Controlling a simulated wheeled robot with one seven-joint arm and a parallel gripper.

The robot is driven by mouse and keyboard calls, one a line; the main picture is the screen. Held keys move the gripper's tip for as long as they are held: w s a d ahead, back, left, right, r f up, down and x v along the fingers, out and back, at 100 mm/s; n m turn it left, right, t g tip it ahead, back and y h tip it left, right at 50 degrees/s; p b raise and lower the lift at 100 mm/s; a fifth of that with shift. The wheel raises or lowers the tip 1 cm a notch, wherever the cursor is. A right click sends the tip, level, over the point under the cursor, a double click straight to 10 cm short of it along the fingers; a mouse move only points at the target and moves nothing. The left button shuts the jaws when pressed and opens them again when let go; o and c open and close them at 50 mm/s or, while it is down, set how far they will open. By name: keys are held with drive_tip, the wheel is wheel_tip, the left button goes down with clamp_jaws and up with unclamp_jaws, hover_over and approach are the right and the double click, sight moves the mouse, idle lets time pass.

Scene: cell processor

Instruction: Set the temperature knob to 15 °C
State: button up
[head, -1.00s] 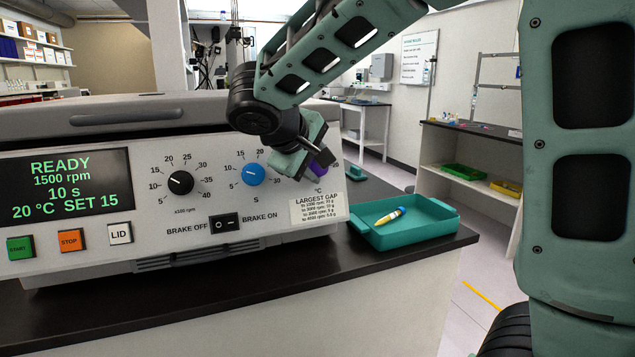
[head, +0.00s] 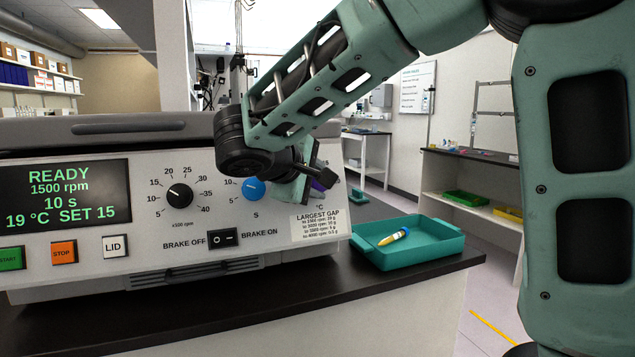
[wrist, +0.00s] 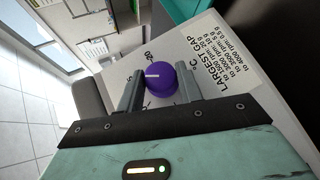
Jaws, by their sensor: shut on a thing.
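In the head view the knob (head: 325,179) is mostly hidden behind my gripper (head: 308,180). The display (head: 62,194) on the machine reads READY, 1500 rpm, 10 s, 19 °C and SET 15. Most of the knob's scale is covered by my fingers.
Left of it are a blue knob (head: 254,188) and a black rpm knob (head: 179,196). A brake switch (head: 223,239) and START, STOP and LID buttons are below. A teal tray (head: 425,257) with a yellow-and-blue tube (head: 394,237) stands right of the machine.

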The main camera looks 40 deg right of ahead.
drive_tip(key=o, duration=1)
drive_tip(key=shift+a, duration=0.1)
drive_tip(key=v, duration=1.7)
drive_tip(key=shift+a+r, duration=0.1)
drive_tip(key=shift+a, duration=0.05)
